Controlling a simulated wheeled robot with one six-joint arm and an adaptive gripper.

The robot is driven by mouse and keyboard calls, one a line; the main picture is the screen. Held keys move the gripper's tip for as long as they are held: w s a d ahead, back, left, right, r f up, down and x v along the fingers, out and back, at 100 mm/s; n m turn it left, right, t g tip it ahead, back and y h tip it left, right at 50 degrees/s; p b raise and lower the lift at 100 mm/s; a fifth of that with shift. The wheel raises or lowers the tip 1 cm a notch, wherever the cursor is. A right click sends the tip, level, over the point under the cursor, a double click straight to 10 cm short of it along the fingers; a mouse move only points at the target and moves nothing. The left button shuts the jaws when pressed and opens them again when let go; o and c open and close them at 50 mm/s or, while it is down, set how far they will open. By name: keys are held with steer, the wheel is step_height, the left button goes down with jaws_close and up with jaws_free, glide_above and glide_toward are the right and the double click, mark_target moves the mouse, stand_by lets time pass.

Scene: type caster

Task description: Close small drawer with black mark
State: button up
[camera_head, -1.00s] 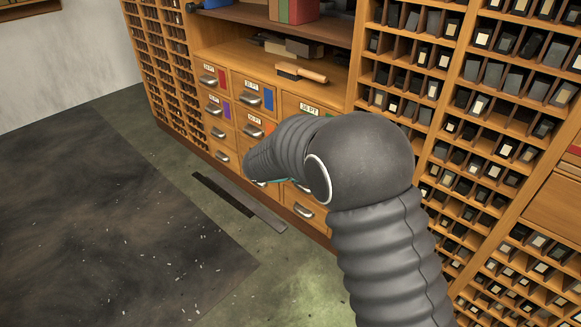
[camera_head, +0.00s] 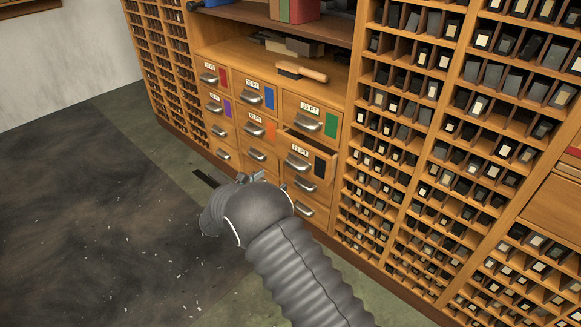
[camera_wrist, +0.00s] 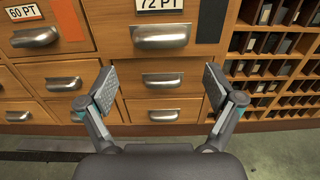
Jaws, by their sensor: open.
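The 72 PT drawer (camera_head: 306,157) with the black mark (camera_head: 319,170) stands pulled out from the cabinet, low in the right column of labelled drawers. In the wrist view its front (camera_wrist: 160,57) fills the top middle, with its metal cup handle (camera_wrist: 160,36) and the black mark (camera_wrist: 212,20) to the right. My gripper (camera_wrist: 160,88) is open and empty, its fingers spread below and in front of that drawer, pointing at the cabinet. In the head view my wrist hides most of the gripper.
The 60 PT drawer (camera_wrist: 47,30) with an orange mark is left of it. Plain drawers (camera_wrist: 163,82) sit below. Racks of small type blocks (camera_head: 400,130) flank the drawers on the right. A brush (camera_head: 301,71) lies on the shelf above.

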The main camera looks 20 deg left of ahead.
mark_target(300, 160)
steer(key=x, duration=0.9)
steer(key=shift+w+d, duration=0.1)
steer(key=c, duration=1.5)
steer(key=b+x, duration=0.1)
steer(key=x, duration=0.3)
steer(key=shift+w+b, duration=0.1)
steer(key=shift+b, duration=0.3)
steer(key=shift+w+r, duration=0.1)
steer(key=shift+r, duration=0.05)
steer(key=shift+c, duration=0.2)
steer(key=o, duration=1.5)
steer(key=shift+w+d, duration=0.1)
steer(key=shift+d, duration=0.1)
steer(key=shift+o, duration=0.2)
steer(key=shift+a, duration=0.15)
